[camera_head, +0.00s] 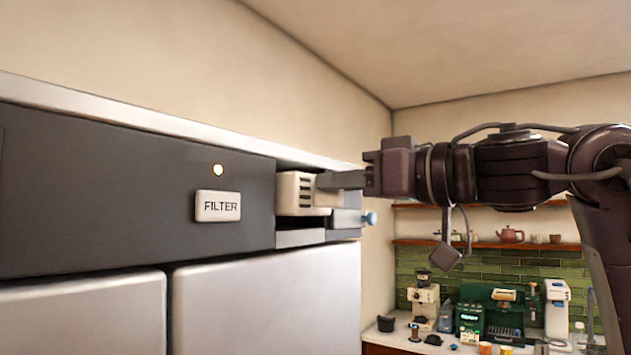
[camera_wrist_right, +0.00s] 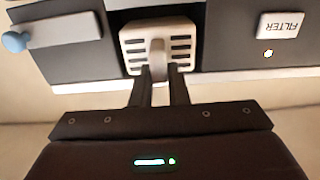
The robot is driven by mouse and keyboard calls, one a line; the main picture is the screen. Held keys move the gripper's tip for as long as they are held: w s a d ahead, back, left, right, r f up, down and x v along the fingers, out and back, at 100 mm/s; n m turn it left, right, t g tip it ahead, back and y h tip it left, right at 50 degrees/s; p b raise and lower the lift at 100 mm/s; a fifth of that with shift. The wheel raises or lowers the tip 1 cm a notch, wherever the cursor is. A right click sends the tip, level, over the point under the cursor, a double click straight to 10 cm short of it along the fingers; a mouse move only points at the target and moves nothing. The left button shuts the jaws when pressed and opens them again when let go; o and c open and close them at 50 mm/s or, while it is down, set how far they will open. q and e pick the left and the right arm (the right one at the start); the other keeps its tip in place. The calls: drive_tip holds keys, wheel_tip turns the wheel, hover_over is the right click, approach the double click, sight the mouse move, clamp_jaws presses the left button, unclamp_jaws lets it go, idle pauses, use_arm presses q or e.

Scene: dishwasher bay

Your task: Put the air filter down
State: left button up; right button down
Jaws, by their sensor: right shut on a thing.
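The air filter (camera_head: 292,190) is a cream block with dark slots. It sits at the open bay in the dark panel, right of the FILTER label. In the right wrist view the filter (camera_wrist_right: 131,58) shows face on, with a raised grip tab in its middle. My right gripper (camera_head: 338,181) comes in from the right and is shut on the filter. In the right wrist view its fingers (camera_wrist_right: 158,84) reach the tab. How deep the filter sits in the bay is hard to tell. My left gripper is not in view.
The FILTER label (camera_head: 218,206) sits under a small lit lamp (camera_head: 218,170). A grey latch with a blue knob (camera_head: 370,218) sticks out below the gripper. Steel doors (camera_head: 270,305) lie below the panel. A counter with coffee machines (camera_head: 423,300) stands at the back right.

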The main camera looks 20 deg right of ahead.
sight(316, 196)
drive_tip(key=shift+w+a+r, duration=0.1)
drive_tip(key=shift+w+a, duration=0.15)
drive_tip(key=p+x, duration=0.2)
drive_tip(key=shift+w+a+r, duration=0.1)
drive_tip(key=shift+w+a, duration=0.1)
drive_tip(key=shift+w, duration=0.1)
drive_tip(key=shift+w+f, duration=0.15)
drive_tip(key=shift+f, duration=0.45)
drive_tip(key=shift+w+a+f+p, duration=0.1)
drive_tip(key=shift+a+f+p, duration=0.1)
drive_tip(key=shift+f+p, duration=0.15)
drive_tip(key=shift+d, duration=0.2)
drive_tip(key=shift+s+f+b, duration=0.25)
drive_tip(key=shift+s+b, duration=0.05)
drive_tip(key=c, duration=1.4)
unclamp_jaws()
drive_tip(key=shift+w+a, duration=0.1)
drive_tip(key=shift+w, duration=0.1)
drive_tip(key=shift+s+r, duration=0.1)
